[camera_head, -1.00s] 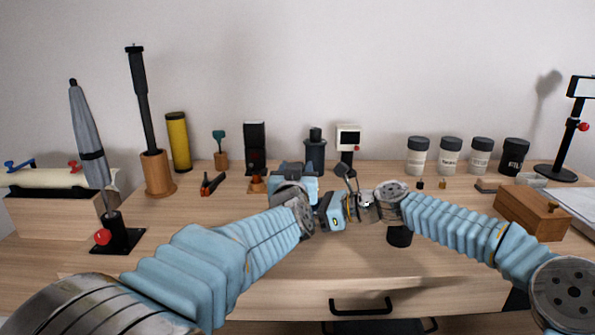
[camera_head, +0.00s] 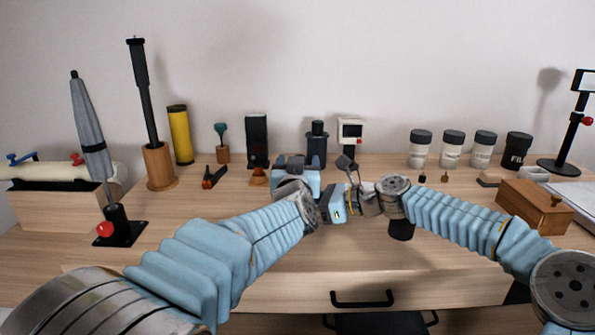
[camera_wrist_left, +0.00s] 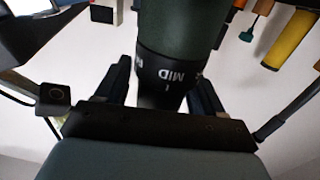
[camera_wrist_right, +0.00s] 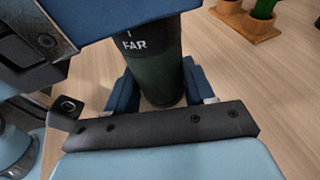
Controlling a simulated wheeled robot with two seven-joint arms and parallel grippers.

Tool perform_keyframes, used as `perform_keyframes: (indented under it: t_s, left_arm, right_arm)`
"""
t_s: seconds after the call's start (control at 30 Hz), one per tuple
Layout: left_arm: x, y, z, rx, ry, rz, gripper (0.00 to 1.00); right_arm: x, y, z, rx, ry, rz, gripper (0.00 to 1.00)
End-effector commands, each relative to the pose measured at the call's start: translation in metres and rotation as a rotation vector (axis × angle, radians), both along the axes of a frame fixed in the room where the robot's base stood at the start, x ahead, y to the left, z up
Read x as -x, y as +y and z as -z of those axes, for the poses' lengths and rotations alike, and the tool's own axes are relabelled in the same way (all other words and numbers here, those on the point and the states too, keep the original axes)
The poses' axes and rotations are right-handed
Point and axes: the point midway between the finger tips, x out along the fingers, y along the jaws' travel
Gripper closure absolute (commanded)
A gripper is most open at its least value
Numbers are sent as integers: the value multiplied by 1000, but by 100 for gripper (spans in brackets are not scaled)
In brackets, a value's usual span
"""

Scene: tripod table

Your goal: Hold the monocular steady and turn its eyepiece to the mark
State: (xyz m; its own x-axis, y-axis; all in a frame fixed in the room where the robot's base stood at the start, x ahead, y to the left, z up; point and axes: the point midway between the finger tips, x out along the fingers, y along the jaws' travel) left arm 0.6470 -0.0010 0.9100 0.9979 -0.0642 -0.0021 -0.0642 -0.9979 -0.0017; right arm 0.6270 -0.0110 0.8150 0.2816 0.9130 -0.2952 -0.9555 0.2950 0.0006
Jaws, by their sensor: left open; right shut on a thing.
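The monocular has a dark green body (camera_wrist_left: 188,25) and a black eyepiece ring (camera_wrist_left: 165,68) with white lettering. "MID" faces the left wrist camera, with a short white line beside it. My left gripper (camera_wrist_left: 160,88) is open, its fingers on either side of the eyepiece end. In the right wrist view my right gripper (camera_wrist_right: 160,92) is shut on the green body (camera_wrist_right: 152,75), below the ring, where "FAR" (camera_wrist_right: 134,45) shows. In the head view my left gripper (camera_head: 295,168) and right gripper (camera_head: 335,205) are close together. There, the monocular is hidden by them.
Behind the grippers stand a dark cylinder (camera_head: 317,143), a black box (camera_head: 257,140) and a white device (camera_head: 350,132). Several labelled jars (camera_head: 453,150) stand at the back right. A wooden box (camera_head: 535,207) is at the right.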

Motion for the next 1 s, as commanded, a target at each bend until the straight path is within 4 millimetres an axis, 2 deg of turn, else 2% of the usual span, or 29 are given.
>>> perform_keyframes:
  t_s: [0.17, 0.4, 0.5, 0.7, 1.0]
  left_arm:
    - [31, 0, 0, 3, 2, 6, 32]
    - [85, 4, 0, 5, 1, 6, 32]
    - [101, 5, 0, 4, 1, 5, 32]
    - [116, 7, 0, 2, 2, 2, 32]
    - [116, 7, 1, 0, 2, 1, 32]
  right_arm:
    - [0, 0, 0, 0, 0, 1, 64]
    - [0, 0, 0, 0, 0, 1, 64]
    - [0, 0, 0, 0, 0, 1, 64]
    - [0, 0, 0, 0, 0, 1, 64]
    - [0, 0, 0, 0, 0, 1, 64]
